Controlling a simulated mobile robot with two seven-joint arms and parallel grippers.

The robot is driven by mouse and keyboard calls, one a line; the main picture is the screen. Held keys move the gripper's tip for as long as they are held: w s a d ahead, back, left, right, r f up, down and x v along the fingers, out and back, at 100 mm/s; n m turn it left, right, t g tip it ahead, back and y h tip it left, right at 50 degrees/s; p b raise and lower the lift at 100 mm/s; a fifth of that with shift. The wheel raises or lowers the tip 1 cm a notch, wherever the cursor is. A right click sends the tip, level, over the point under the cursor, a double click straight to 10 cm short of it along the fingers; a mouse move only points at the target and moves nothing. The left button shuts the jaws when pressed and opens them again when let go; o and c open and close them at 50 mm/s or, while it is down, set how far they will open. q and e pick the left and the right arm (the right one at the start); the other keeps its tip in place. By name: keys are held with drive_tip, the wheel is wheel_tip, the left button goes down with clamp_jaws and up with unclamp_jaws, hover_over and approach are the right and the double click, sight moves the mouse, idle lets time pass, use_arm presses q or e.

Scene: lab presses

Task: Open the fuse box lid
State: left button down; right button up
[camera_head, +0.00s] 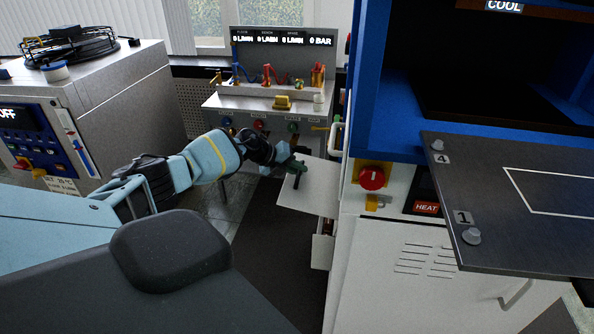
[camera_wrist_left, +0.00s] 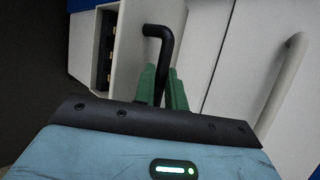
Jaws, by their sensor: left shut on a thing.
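The fuse box lid (camera_head: 308,196) is a pale flat panel standing out from the left side of the white press cabinet. It stands ajar. In the left wrist view the lid (camera_wrist_left: 130,62) carries a black bent handle (camera_wrist_left: 157,32), and dark fuse parts (camera_wrist_left: 106,48) show in the opening to its left. My left gripper (camera_head: 297,168) is at the lid's upper part. In the left wrist view its green fingers (camera_wrist_left: 162,88) are shut on the handle, one on each side. The handle's lower end is hidden between the fingers. My right gripper is not in view.
The blue and white press cabinet (camera_head: 405,272) stands close on the right, with a red knob (camera_head: 371,178) and a dark plate (camera_head: 510,200) jutting forward. A bench with gauges (camera_head: 265,103) stands behind. A grey machine (camera_head: 110,105) is at left. Dark floor (camera_head: 270,255) lies open below the lid.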

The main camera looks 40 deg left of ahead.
use_arm(q)
drive_tip(key=shift+d+f, duration=0.15)
drive_tip(key=shift+d, duration=0.25)
